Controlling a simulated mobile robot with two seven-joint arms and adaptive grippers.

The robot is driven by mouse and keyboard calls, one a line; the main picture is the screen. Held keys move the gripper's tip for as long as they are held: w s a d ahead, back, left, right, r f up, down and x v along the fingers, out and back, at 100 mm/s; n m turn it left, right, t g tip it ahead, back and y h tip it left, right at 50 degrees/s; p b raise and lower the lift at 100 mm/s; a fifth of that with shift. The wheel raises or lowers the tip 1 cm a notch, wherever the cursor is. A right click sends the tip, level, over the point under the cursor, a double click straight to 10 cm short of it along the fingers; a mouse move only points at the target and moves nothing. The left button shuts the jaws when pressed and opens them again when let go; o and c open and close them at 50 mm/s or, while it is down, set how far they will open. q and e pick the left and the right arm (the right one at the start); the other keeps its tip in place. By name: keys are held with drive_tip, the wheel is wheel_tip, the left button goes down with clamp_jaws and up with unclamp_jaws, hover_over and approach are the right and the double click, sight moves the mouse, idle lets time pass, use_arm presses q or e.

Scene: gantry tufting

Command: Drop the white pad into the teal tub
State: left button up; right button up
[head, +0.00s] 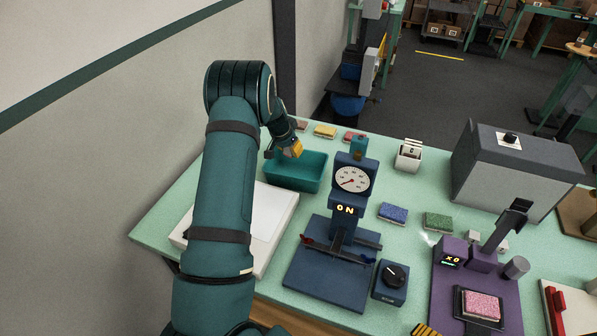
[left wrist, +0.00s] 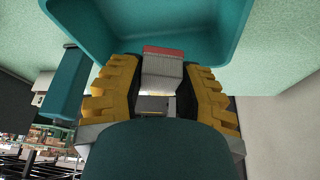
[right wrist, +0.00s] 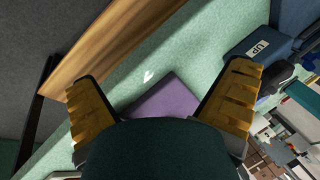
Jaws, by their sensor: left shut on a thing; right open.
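The teal tub (head: 296,171) stands on the mint table near its far left part and looks empty in the head view. Its wall and inside also show in the left wrist view (left wrist: 220,40). My left gripper (head: 291,150) is above the tub's far side. It is shut on the white pad (left wrist: 162,72), which shows whitish ribbed tufts and a red edge between the yellow fingers; the head view mostly hides it. My right gripper (right wrist: 165,95) is open and empty, with a purple surface beyond its fingers; it is not in the head view.
A blue dial press (head: 340,210) stands right of the tub. A white board (head: 272,215) lies in front of the tub, partly behind my left arm. Yellow (head: 325,131), blue (head: 393,213) and green (head: 438,221) pads lie on the table. A purple machine (head: 470,270) stands at right.

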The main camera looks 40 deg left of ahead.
use_arm(q)
drive_tip(key=shift+f+b, duration=0.8)
drive_tip(key=shift+f, duration=1.5)
drive_tip(key=shift+w, duration=0.1)
drive_tip(key=o, duration=1)
drive_tip(key=shift+c, duration=0.2)
drive_tip(key=shift+r, duration=0.1)
drive_tip(key=v, duration=1.2)
